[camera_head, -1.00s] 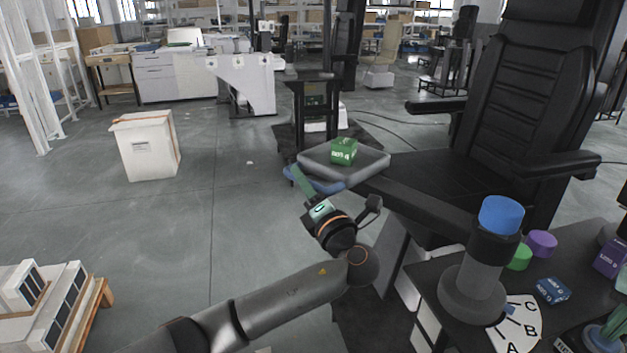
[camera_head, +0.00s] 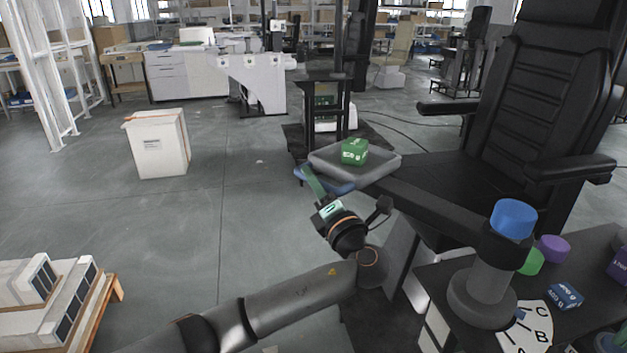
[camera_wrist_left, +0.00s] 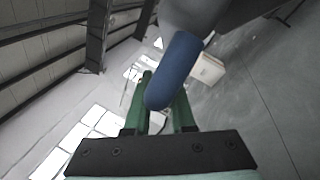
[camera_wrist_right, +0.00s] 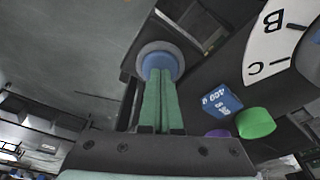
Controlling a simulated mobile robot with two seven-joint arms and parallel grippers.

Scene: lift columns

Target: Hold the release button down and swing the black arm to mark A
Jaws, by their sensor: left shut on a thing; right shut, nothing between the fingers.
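The black arm (camera_head: 430,207) runs from the grey column with a blue cap (camera_head: 513,217) leftward to a grey tray. My left gripper (camera_head: 308,172) is shut on the blue handle (camera_head: 336,185) below the tray; the handle fills the view between green fingers in the left wrist view (camera_wrist_left: 176,72). The white dial (camera_head: 535,328) with A, B and C lies at the column's foot.
A green box (camera_head: 354,152) rides on the tray (camera_head: 380,168). A blue box (camera_head: 566,294), a green cylinder (camera_head: 531,262) and a purple cylinder (camera_head: 553,248) stand near the dial. A black chair (camera_head: 545,100) is behind the arm.

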